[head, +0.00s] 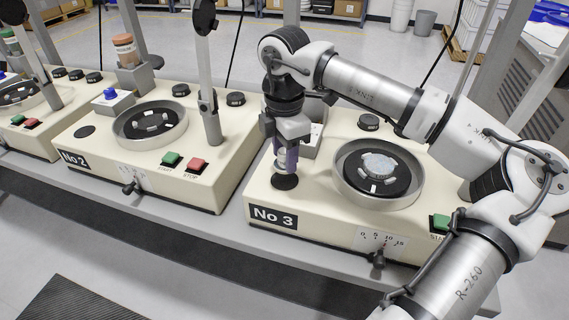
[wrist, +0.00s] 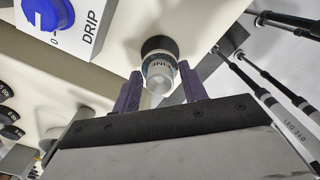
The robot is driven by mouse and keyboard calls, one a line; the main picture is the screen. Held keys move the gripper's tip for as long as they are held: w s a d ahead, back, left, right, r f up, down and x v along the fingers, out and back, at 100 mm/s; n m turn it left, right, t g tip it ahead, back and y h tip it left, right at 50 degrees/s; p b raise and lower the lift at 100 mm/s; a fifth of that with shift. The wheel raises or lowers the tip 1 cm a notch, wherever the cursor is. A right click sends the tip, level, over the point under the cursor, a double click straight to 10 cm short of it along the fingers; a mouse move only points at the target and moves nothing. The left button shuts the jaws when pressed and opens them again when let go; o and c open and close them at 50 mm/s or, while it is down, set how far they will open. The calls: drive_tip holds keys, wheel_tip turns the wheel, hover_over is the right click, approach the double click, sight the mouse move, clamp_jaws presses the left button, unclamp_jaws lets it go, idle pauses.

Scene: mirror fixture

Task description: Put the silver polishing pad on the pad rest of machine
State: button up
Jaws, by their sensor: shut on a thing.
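My gripper (head: 284,163) points down over the front left of machine No 3 (head: 325,222). Its purple fingers, also in the wrist view (wrist: 160,90), are shut on a small silver-grey cylinder with dark lettering (wrist: 160,72), which I take for the silver polishing pad. Directly below it is a black round spot (head: 285,182), which looks like the pad rest; it also shows in the wrist view (wrist: 158,44). The cylinder looks upright over this spot. I cannot tell whether it touches. The fingers hide most of it in the head view.
Machine No 3's round bowl (head: 340,188) holds a pale disc (head: 380,165). A box with a blue knob (wrist: 48,14) marked DRIP stands close to my gripper. Machine No 2 (head: 150,178) is to the left, with a bare black spot (head: 85,131) and an upright post (head: 207,80).

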drive_tip(key=shift+f, duration=1.95)
drive_tip(key=shift+f, duration=0.25)
drive_tip(key=o, duration=1)
drive_tip(key=shift+r, duration=0.1)
drive_tip(key=shift+r, duration=0.1)
wheel_tip(320, 180, up, 12)
drive_tip(key=shift+r+b, duration=0.1)
drive_tip(key=shift+b, duration=0.4)
